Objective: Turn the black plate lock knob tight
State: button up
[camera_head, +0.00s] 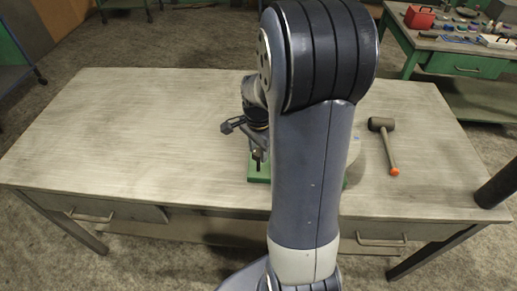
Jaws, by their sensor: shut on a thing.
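A green base (257,180) stands on the workbench near the middle, mostly hidden behind my arm. My gripper (259,158) points down over the left end of this base, small and dark in the view. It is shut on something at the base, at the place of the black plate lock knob. The knob itself is not clearly visible, being covered by the fingers and wrist. How far it is turned cannot be seen.
A mallet (385,142) with an orange-tipped handle lies right of the base on the wooden workbench (130,140). The left half of the bench is clear. A green table (470,62) with a red box (419,17) and small items stands behind right.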

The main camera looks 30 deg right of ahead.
jog(key=o, duration=1)
jog(key=shift+r, duration=0.1)
notch_tip(320, 180, up, 11)
jog(key=shift+f, duration=0.2)
notch_tip(320, 180, down, 11)
jog(key=shift+r, duration=0.1)
